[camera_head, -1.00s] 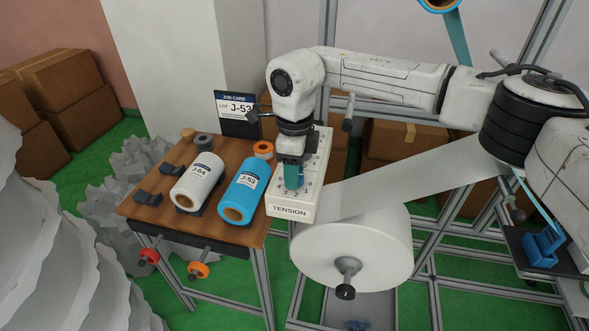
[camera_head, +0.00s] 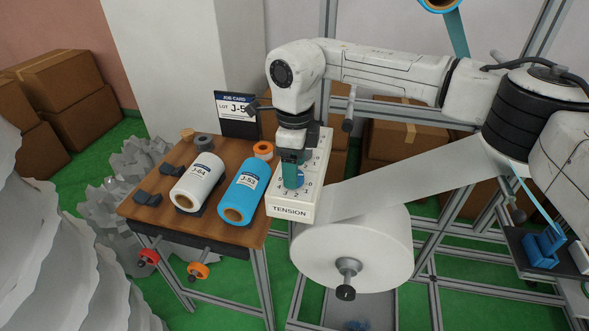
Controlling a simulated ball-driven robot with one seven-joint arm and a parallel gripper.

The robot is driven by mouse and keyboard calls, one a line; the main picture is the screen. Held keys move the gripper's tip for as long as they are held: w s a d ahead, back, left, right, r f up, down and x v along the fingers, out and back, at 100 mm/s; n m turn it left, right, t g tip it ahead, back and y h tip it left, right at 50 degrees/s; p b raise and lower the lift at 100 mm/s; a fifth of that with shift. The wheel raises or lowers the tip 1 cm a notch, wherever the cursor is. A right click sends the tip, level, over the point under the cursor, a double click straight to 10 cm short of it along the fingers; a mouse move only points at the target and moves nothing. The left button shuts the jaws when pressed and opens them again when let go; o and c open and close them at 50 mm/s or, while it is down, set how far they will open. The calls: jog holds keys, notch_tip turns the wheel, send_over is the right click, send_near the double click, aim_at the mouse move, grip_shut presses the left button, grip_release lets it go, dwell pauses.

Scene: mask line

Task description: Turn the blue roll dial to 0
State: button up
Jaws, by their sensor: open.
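The white tension panel (camera_head: 291,211), labelled TENSION, stands at the right edge of the wooden table, with numbers printed on its top. The blue roll dial is mostly hidden under my gripper; I cannot read its setting. My gripper (camera_head: 293,184) points down over the front part of the panel, around the numbers 3, 2, 1 and 0. Its teal fingers are open, and I cannot tell whether they touch the dial. A second set of numbers shows behind, partly covered by my wrist.
A blue roll (camera_head: 243,191) and a white roll (camera_head: 198,182) lie on the table (camera_head: 150,208) left of the panel. The job card (camera_head: 237,108) stands behind them. A large white web roll (camera_head: 352,250) sits close on the panel's right, its sheet running up right.

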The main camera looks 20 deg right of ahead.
notch_tip(320, 180, up, 9)
jog(key=b, duration=0.1)
jog(key=shift+r, duration=0.2)
dwell(0.5)
